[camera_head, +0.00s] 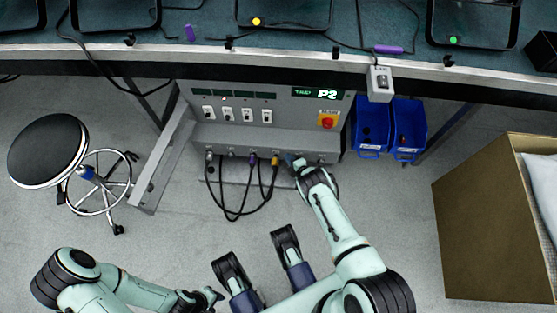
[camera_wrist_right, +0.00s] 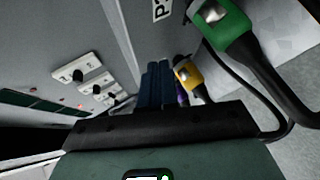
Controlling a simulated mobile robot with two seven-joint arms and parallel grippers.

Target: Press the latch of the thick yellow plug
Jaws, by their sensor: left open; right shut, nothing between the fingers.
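The yellow plug (camera_head: 275,161) sits in the socket row low on the grey panel box, with a black cable hanging from it. In the right wrist view the yellow plug (camera_wrist_right: 189,76) has a pale metal part on its face, probably the latch. My right gripper (camera_head: 290,160) is just right of it in the head view. In the wrist view its dark blue fingers (camera_wrist_right: 155,82) are shut and empty, close beside the plug; I cannot tell whether they touch. My left gripper (camera_head: 214,297) is open and low in the head view, far from the panel.
A green plug (camera_wrist_right: 232,30) with a thick cable is close to my right gripper. A purple plug (camera_head: 252,161) is left of the yellow one. Switches and a red knob (camera_head: 327,121) are above. Blue bins (camera_head: 408,128), a cardboard box (camera_head: 490,225) and a stool (camera_head: 48,150) stand around.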

